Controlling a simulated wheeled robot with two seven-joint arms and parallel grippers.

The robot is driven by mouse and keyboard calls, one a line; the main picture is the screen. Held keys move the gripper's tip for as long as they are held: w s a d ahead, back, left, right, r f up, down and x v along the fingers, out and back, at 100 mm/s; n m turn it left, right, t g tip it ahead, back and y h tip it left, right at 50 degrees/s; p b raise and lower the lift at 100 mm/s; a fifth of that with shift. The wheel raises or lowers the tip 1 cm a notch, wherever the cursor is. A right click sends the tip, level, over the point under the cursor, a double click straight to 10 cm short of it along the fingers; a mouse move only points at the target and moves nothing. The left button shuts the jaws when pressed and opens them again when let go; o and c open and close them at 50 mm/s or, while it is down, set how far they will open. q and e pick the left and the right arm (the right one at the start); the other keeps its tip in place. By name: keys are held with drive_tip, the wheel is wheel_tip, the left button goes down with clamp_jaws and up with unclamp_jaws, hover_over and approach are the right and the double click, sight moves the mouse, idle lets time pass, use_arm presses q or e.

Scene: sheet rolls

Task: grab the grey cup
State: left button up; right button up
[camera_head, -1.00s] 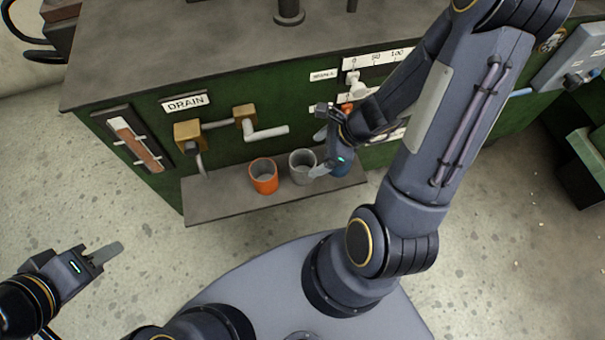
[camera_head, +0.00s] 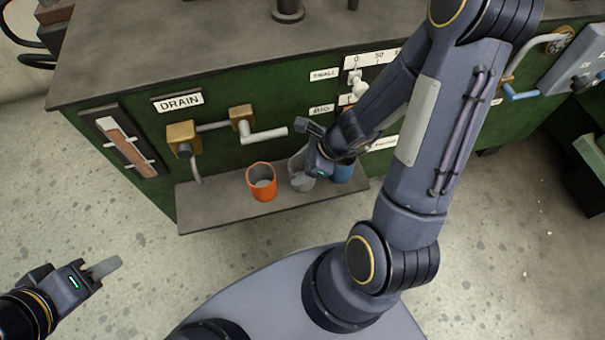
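The grey cup (camera_head: 294,164) stands upright on a narrow ledge on the front of the green machine, between an orange cup (camera_head: 261,182) and a blue cup (camera_head: 343,172). My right gripper (camera_head: 302,182) is at the grey cup's right side, its grey fingertip overlapping the cup in the picture. The gripper hides part of this cup and of the blue one. I cannot tell whether it touches the cup or how far its fingers are apart. My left gripper (camera_head: 103,267) is over the floor at lower left, empty, far from the cups; its fingers overlap in this view.
The ledge (camera_head: 215,208) has free room left of the orange cup. A gauge (camera_head: 127,146) is on the machine's left. My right arm covers much of the machine's right side.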

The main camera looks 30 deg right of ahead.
drive_tip(key=c, duration=0.7)
drive_tip(key=shift+r, duration=0.1)
